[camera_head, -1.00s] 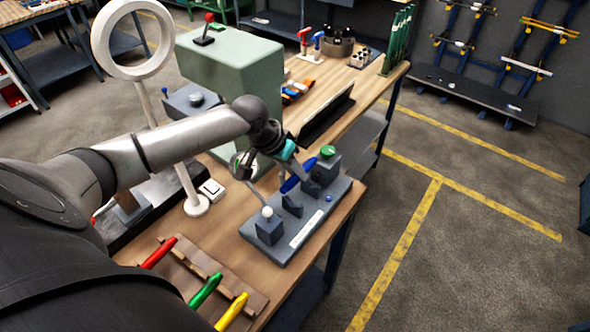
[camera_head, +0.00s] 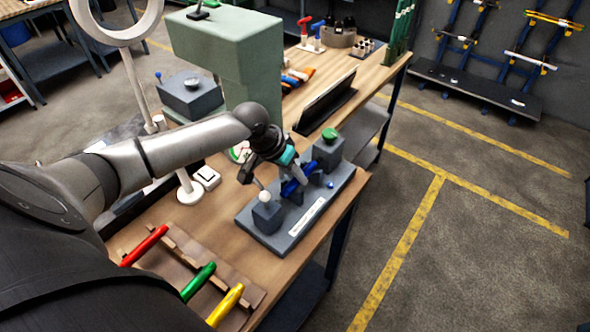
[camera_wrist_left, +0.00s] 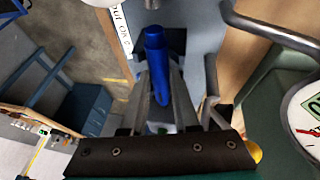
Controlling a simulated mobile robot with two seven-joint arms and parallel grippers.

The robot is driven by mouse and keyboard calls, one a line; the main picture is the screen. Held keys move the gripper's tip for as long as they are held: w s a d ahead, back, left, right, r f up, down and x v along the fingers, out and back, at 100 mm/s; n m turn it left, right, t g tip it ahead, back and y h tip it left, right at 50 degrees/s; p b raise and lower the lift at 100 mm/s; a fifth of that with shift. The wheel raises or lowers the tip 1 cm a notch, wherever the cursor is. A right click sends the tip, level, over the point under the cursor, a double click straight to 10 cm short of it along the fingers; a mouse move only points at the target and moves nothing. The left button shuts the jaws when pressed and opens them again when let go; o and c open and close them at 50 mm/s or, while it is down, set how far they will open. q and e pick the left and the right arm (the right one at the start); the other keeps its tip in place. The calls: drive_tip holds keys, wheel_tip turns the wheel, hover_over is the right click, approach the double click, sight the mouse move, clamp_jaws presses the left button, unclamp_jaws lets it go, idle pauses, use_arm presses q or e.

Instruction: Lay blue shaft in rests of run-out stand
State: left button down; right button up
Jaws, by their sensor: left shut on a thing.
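The blue shaft (camera_head: 289,188) is in my left gripper (camera_head: 297,176), at the run-out stand (camera_head: 264,238). In the left wrist view, the shaft (camera_wrist_left: 156,62) lies between the two fingers of the left gripper (camera_wrist_left: 158,88), which is shut on it. The stand is a grey base with a white label strip (camera_head: 306,216), dark rests in the middle, a small block with a white ball and a block with a green knob (camera_head: 330,135). The shaft is at the rests, partly hidden by the gripper; I cannot tell whether it touches them. My right gripper is out of view.
A wooden rack (camera_head: 213,258) holds red (camera_head: 146,245), green (camera_head: 198,281) and yellow (camera_head: 226,304) shafts at the bench's front left. A green machine (camera_head: 225,45) and a dark tilted panel (camera_head: 325,105) stand behind. A dial gauge (camera_wrist_left: 305,115) is close in the wrist view.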

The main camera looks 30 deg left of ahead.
use_arm(q)
drive_tip(key=c, duration=0.6)
unclamp_jaws()
drive_tip(key=p+v, duration=0.1)
drive_tip(key=v, duration=1.4)
